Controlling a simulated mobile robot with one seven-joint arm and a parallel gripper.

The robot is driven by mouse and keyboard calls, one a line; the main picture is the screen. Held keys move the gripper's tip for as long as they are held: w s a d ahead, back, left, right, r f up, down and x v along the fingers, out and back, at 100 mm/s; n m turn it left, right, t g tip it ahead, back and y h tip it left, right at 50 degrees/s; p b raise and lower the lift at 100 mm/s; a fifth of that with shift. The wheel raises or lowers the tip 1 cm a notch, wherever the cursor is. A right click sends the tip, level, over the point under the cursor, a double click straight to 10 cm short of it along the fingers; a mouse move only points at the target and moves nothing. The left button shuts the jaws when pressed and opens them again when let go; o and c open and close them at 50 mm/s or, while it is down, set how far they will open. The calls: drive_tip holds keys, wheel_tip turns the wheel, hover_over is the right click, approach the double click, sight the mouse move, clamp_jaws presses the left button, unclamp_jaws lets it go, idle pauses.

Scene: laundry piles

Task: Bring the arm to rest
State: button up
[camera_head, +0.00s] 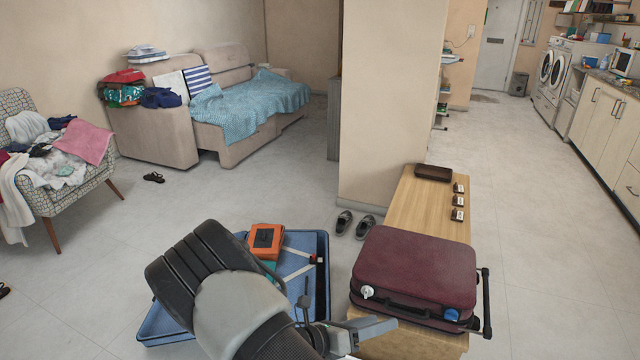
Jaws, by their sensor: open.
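My arm reaches up from the bottom of the head view, with its black and grey links in front of the open blue suitcase. My gripper (365,336) is at the bottom edge, partly cut off by the frame. It is open, and I see nothing held in it. It appears in front of the near end of the wooden bench (408,207), just below and left of the closed maroon suitcase (418,272). Whether it touches the bench cannot be told.
The open blue suitcase (321,275) lies on the floor behind my arm, with an orange item (266,240) inside. Dark shoes (354,224) stand beside the bench by the wall. A clothes-covered armchair (40,199) and a sofa (160,133) are left. Floor at right is clear.

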drive_tip(key=s+d+r+m+g+y, duration=0.1)
drive_tip(key=s+r+m+y, duration=0.75)
drive_tip(key=r+m, duration=0.75)
drive_tip(key=s+r+m+y, duration=0.5)
drive_tip(key=s+r+m, duration=0.6)
drive_tip(key=r+m, duration=0.45)
wheel_tip(320, 180, up, 24)
drive_tip(key=p, duration=2.4)
drive_tip(key=shift+s, duration=0.15)
